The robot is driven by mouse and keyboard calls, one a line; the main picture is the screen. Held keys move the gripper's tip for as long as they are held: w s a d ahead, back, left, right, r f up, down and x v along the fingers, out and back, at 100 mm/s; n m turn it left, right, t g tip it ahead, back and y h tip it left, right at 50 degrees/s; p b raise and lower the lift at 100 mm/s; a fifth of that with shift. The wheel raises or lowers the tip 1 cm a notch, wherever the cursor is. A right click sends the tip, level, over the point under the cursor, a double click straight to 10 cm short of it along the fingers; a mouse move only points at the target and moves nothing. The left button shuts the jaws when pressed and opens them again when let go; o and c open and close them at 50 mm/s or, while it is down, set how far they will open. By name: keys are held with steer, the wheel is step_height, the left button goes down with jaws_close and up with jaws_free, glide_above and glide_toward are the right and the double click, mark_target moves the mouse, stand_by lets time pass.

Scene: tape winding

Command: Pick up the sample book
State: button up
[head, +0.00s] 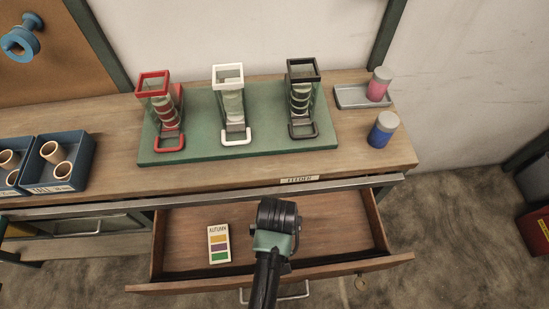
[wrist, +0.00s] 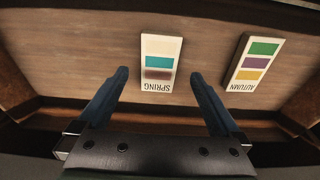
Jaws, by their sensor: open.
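Two sample books lie flat in the open drawer (head: 185,225). The one marked AUTUMN (head: 218,245) has orange, purple and green bands and lies left of my arm in the head view. It also shows at the right in the wrist view (wrist: 254,62). The one marked SPRING (wrist: 159,62) has cream, teal and brown bands. It is hidden behind my arm in the head view. In the wrist view my gripper (wrist: 160,73) is open and empty, with the SPRING book between its two fingers in the picture. The fingertips are hidden in the head view.
The drawer front (head: 190,284) and side walls surround the books. Above it, the bench (head: 230,176) holds a green board (head: 200,150) with red, white and black feeders. A grey tray (head: 346,98) with a pink jar, and a blue jar (head: 382,131), stand right; blue bins (head: 75,178) stand left.

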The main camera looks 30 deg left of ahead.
steer(key=f, duration=0.3)
steer(key=w+f+b, duration=0.1)
steer(key=shift+a+f, duration=0.2)
steer(key=shift+a, duration=0.1)
steer(key=shift+c, duration=0.2)
steer(key=c, duration=1.4)
